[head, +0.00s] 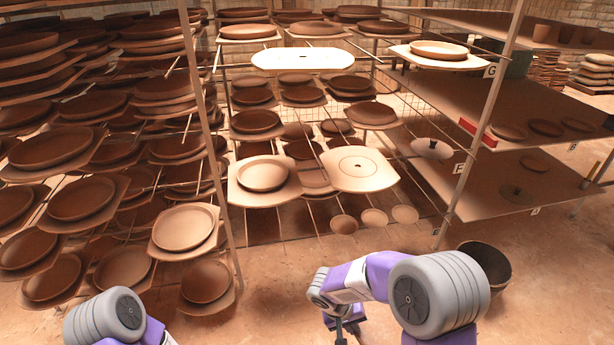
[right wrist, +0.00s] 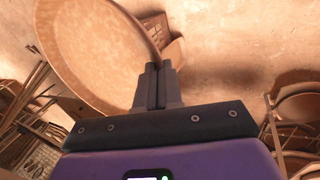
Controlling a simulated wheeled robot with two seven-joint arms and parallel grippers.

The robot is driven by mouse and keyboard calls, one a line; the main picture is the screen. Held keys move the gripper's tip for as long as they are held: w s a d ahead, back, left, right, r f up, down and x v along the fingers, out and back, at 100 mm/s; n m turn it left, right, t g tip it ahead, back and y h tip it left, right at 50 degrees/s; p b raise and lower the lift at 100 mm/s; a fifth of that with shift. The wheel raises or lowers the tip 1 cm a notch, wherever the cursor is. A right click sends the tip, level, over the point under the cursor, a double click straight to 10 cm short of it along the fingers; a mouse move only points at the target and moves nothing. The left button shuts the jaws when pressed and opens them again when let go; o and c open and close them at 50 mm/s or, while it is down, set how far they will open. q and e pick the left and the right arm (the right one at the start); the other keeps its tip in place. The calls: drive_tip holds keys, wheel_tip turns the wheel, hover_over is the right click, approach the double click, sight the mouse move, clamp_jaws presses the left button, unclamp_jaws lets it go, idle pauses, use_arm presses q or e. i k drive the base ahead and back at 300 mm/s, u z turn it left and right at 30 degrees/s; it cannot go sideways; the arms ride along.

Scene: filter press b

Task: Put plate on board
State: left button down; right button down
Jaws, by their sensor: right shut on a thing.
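My right gripper (head: 345,331) is low at the bottom edge of the head view, in front of the rack. In the right wrist view its fingers (right wrist: 157,85) are shut at the rim of a tan round plate (right wrist: 85,45), which reaches past the top edge of the picture. The head view does not show this plate. An empty pale board (head: 360,172) with a ring mark lies on the middle rack level. A brighter empty board (head: 303,59) lies on the upper level. My left gripper is outside the picture.
A board with a plate (head: 263,174) sits left of the ring-marked board. Rack posts (head: 480,130) stand at both sides of the middle bay. A dark pot (head: 486,262) stands at right. Floor in front is clear.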

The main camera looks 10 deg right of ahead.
sight(302, 56)
drive_tip(key=z, duration=1.2)
drive_tip(key=i, duration=1)
drive_tip(key=u, duration=1.2)
